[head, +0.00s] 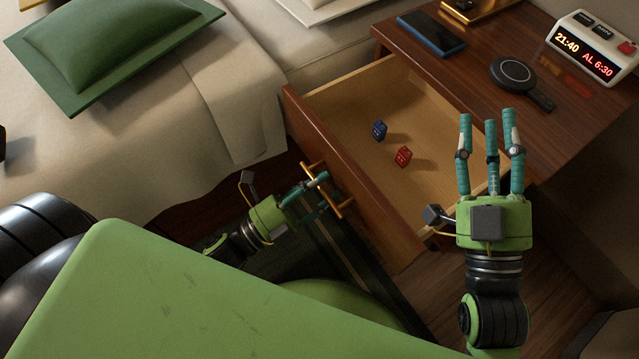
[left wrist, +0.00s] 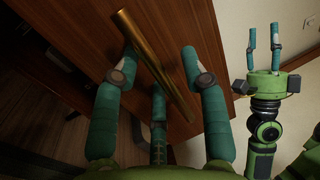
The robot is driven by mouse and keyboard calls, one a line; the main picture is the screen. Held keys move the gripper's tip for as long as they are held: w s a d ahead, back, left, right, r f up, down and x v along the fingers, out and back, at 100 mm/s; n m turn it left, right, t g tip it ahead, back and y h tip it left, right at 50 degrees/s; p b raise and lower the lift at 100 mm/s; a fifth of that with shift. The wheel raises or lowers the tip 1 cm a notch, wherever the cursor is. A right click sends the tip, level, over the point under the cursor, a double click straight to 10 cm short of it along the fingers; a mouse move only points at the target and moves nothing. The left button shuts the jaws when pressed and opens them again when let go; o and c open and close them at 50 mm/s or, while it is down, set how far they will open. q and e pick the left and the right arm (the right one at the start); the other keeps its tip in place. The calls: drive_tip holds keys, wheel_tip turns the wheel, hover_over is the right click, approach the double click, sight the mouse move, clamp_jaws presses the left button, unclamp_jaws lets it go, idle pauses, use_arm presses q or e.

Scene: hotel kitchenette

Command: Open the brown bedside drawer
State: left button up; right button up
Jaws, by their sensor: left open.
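The brown bedside drawer (head: 350,190) stands pulled out from the nightstand, its pale wooden inside in plain view. Its brass bar handle (head: 338,201) is on the front panel. My left gripper (head: 320,190) is at the handle with its fingers open. In the left wrist view, the handle (left wrist: 150,62) runs diagonally between the spread fingers of my left gripper (left wrist: 157,80), in front of the brown panel (left wrist: 205,30); I cannot tell whether they touch it. My right gripper (head: 490,140) is open and empty, fingers up in the picture, over the drawer's right side.
A blue die (head: 379,131) and a red die (head: 403,157) lie in the drawer. A phone (head: 432,35), a round black charger (head: 513,74) and a clock (head: 592,50) are on the nightstand top (head: 480,55). The bed (head: 180,110) is at left.

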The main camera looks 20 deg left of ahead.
use_arm(q)
drive_tip(key=v, duration=1.2)
